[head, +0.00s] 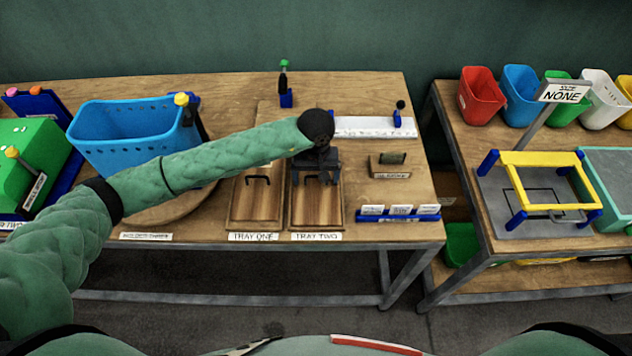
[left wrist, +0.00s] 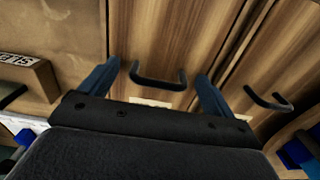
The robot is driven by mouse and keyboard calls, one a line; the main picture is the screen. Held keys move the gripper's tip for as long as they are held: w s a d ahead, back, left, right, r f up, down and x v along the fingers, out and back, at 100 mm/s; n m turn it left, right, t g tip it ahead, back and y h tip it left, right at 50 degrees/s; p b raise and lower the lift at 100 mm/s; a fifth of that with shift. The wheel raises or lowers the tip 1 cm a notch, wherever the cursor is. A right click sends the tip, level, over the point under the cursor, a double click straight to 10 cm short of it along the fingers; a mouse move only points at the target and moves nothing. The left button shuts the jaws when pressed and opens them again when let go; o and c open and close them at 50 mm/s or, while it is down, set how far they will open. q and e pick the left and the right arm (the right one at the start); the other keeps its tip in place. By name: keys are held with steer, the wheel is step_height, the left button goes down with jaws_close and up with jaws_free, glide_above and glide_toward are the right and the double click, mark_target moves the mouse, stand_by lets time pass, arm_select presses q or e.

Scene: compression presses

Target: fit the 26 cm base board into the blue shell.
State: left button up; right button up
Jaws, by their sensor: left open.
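The blue shell (head: 125,155) is an open basket on a round wooden holder (head: 170,213) labelled HOLDER THREE. Two wooden boards with black bar handles lie side by side: one in tray one (head: 256,205) and one in tray two (head: 316,210). I cannot tell from their faces which is 26 cm. My left gripper (head: 320,180) is above the far part of the tray two board, partly hiding it. In the left wrist view its blue fingers (left wrist: 158,72) are open and apart, with a black handle (left wrist: 160,82) showing between them. My right gripper is not in view.
A green press (head: 35,160) stands at the far left. A small labelled block (head: 390,168) and a blue card rack (head: 398,214) are right of the trays. A yellow frame (head: 545,165) and coloured bins (head: 520,90) are on the right table. Bare wood lies around tray two's right side.

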arm_select(q)
steer(key=c, duration=1.1)
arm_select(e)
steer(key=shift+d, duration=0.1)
